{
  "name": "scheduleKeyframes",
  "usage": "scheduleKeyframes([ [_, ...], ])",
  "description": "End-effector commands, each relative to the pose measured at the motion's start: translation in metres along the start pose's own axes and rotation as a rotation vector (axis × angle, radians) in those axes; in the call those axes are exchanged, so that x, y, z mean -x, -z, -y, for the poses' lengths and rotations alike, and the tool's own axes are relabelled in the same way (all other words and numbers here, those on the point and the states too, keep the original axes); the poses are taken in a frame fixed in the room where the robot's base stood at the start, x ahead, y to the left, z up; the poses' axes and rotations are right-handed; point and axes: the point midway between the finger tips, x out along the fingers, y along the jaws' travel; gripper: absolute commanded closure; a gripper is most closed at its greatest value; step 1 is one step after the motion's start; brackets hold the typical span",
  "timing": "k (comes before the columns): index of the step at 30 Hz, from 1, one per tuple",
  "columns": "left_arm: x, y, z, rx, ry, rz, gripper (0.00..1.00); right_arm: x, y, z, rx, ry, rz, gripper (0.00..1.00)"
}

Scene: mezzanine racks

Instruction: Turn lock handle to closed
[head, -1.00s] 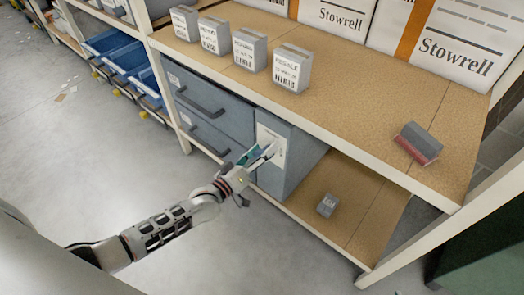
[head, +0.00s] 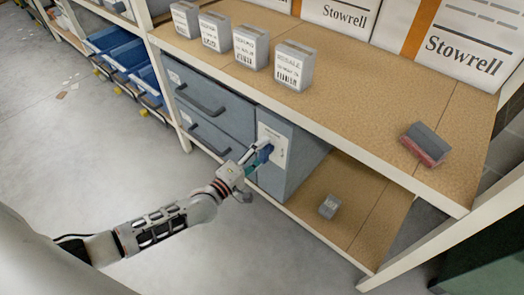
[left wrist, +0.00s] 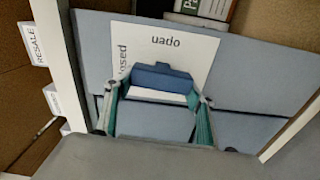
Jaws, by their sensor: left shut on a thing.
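The lock handle (head: 264,154) is a small blue piece on the front of the grey cabinet (head: 300,160) under the shelf. In the left wrist view the handle (left wrist: 163,79) shows as a blue bar in front of a white label plate (left wrist: 175,47). The plate reads "open" and, partly hidden, "closed", with "open" upside down. My left gripper (head: 257,161) reaches the cabinet front and is shut on the handle. Its teal fingers (left wrist: 158,100) stand on both sides of it. Which mark the handle points to I cannot tell. My right gripper is not in view.
Two grey drawers with dark handles (head: 200,98) are left of the lock. Grey labelled boxes (head: 294,66) and a red-grey block (head: 425,144) stand on the shelf above. A small grey box (head: 328,206) lies on the lower shelf.

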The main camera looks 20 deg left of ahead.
Motion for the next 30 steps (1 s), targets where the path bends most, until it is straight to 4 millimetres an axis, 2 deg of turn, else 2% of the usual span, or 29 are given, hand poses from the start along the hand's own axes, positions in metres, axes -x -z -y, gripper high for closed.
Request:
scheduleKeyframes([
  [9,0.0004,-0.0009,0.0019,0.076,0.002,0.001,0.67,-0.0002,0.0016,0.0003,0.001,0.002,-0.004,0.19],
  [22,0.0003,-0.0007,0.0015,0.086,0.001,0.0,0.67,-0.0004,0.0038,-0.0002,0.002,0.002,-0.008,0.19],
  [23,0.0003,-0.0007,0.0015,0.086,0.001,0.0,0.38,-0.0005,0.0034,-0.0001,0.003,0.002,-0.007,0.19],
  [24,0.0003,-0.0007,0.0015,0.085,0.001,0.0,0.28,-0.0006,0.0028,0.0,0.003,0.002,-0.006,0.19],
  [30,0.0002,-0.0004,0.0013,0.083,0.001,0.0,0.28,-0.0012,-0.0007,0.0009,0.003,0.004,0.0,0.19],
])
